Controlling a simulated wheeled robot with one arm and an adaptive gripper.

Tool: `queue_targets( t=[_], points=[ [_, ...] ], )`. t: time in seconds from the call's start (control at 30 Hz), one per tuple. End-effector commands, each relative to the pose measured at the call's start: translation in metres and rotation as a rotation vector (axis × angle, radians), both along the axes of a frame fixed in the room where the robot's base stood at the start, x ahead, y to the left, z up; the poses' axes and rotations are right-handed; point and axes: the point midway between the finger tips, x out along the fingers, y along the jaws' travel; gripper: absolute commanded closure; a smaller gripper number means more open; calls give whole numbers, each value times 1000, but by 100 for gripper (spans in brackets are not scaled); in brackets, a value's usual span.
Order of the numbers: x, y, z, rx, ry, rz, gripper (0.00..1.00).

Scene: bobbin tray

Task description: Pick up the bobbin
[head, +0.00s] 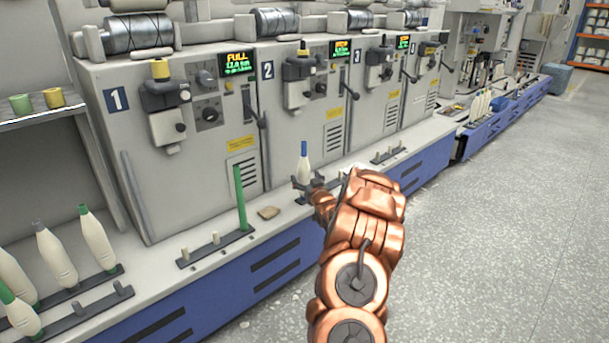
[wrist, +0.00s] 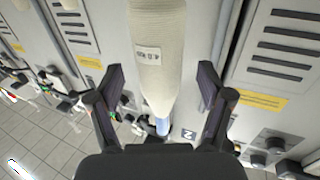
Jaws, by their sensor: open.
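The bobbin (head: 304,168), cream yarn with a blue tip, stands upright on the ledge in front of the machine marked 2. My gripper (head: 308,186) is at its lower part in the head view, partly covering its base. In the wrist view the bobbin (wrist: 154,70) runs between the two spread fingers of my gripper (wrist: 160,80), with a small printed label on its yarn. Gaps show on both sides, so the fingers look open and apart from it. The bobbin's foot is hidden.
A bare green tube (head: 240,198) stands on a peg rail (head: 216,246) to the left. Several cream bobbins (head: 57,255) stand at the far left. Machine fronts (head: 225,150) rise behind the ledge; the floor (head: 500,220) at right is clear.

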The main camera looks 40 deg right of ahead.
Motion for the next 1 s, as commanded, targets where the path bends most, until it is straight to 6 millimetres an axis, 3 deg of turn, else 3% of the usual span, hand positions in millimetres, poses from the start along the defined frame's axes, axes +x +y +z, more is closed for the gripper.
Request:
queue_targets(
  t=[0.2, 0.57, 1.0],
  points=[
    [18, -8, -1, 0, 2, 0, 21],
    [22, -10, 1, 0, 1, -1, 21],
    [22, -10, 1, 0, 1, -1, 65]
  ],
)
